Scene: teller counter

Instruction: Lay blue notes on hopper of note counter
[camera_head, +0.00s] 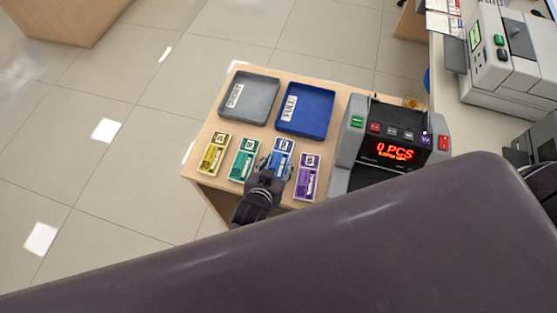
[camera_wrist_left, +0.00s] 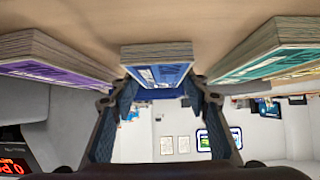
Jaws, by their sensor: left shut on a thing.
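The blue notes (camera_head: 284,147) lie in a flat bundle on the small wooden table, between the green notes (camera_head: 243,160) and the purple notes (camera_head: 307,177). My left gripper (camera_head: 274,166) is at their near end and shut on them. In the left wrist view the blue notes (camera_wrist_left: 157,62) sit between the two fingertips (camera_wrist_left: 155,90), and they appear to rest on the table. The note counter (camera_head: 357,152) stands to the right, its red display reading 0 PCS. Its lower part is hidden behind a large dark part in front. My right gripper is not seen.
Yellow notes (camera_head: 213,154) lie at the row's left end. A grey tray (camera_head: 262,77) and a blue tray (camera_head: 318,92) marked FULL sit behind the row. A white counter (camera_head: 452,95) with machines stands at right. Tiled floor lies left.

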